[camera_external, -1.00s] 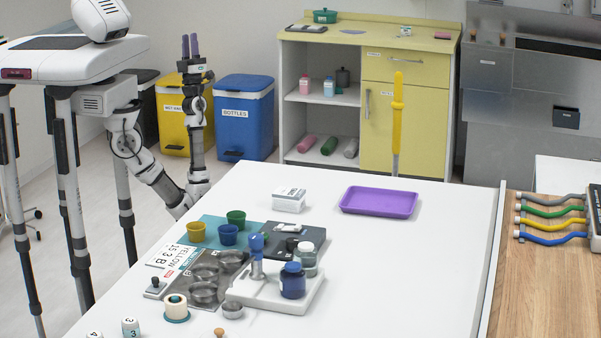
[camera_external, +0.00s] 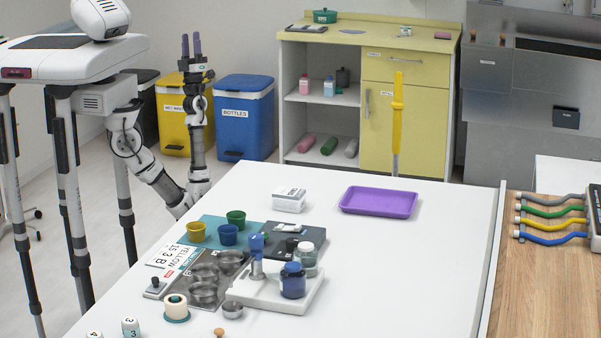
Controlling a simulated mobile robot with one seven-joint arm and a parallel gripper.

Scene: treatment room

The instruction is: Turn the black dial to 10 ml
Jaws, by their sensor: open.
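My gripper (camera_external: 191,45) is raised at the upper left, left of the table, with its purple fingers pointing up. It is open and empty, far from everything on the table. A small black knob (camera_external: 155,283) stands on a light base near the table's front left; I cannot tell if it is the black dial, and no ml marks are readable. A blue-topped dispenser (camera_external: 256,262) and a dark blue bottle (camera_external: 293,284) stand on a white tray (camera_external: 262,297).
The white table (camera_external: 420,260) is clear on its right side. A purple tray (camera_external: 378,201) and a white box (camera_external: 289,199) stand toward the back. Yellow, blue and green cups (camera_external: 236,219) and metal bowls (camera_external: 204,292) crowd the left. A blue bin (camera_external: 246,115) stands behind my arm.

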